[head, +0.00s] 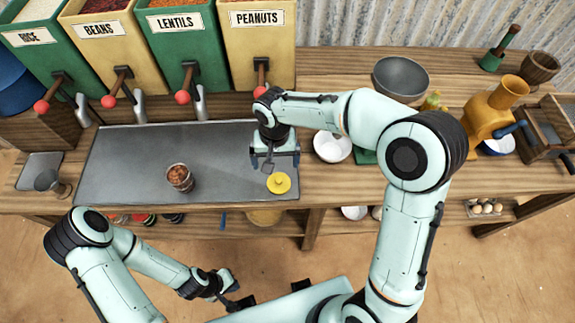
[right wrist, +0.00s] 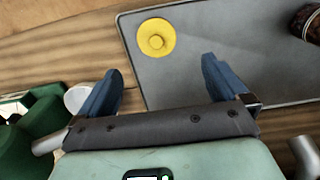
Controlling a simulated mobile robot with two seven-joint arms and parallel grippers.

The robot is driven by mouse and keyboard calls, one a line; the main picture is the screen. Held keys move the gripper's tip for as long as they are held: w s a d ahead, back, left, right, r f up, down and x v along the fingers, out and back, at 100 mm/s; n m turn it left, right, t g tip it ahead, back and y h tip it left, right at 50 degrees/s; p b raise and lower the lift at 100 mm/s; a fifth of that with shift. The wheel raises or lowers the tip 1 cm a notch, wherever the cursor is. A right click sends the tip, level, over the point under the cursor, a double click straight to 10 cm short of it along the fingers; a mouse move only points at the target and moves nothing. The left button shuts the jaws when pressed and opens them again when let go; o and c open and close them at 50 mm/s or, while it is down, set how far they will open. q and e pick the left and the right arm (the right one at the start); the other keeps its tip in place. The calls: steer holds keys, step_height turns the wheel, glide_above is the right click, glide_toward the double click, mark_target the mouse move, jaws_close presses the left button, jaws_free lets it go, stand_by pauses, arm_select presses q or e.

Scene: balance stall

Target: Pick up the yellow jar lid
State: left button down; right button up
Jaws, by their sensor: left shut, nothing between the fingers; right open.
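The yellow jar lid (head: 279,183) lies flat on the grey metal tray (head: 222,150), near its front right corner, with its round knob up. My right gripper (head: 275,161) is open and empty, just behind the lid in the head view. In the right wrist view the lid (right wrist: 156,37) lies beyond the fingertips, roughly between the two blue fingers (right wrist: 163,82), and apart from them. My left gripper (head: 236,294) is shut and empty, low in front of the counter. A jar (head: 179,178) filled with brown pieces stands open on the tray, left of the lid.
Dispenser bins labelled rice, beans, lentils and peanuts (head: 258,45) line the back. A white bowl (head: 332,147) stands right of the tray. A metal scoop or cup (head: 48,181) is at the far left. The tray's middle, between jar and lid, is clear.

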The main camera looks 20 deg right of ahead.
steer(key=r, duration=0.1)
glide_above(279, 179)
step_height(279, 179, down, 7)
steer(key=shift+w+a+r, duration=0.1)
steer(key=shift+w, duration=0.05)
steer(key=shift+f, duration=3.05)
steer(key=c, duration=0.9)
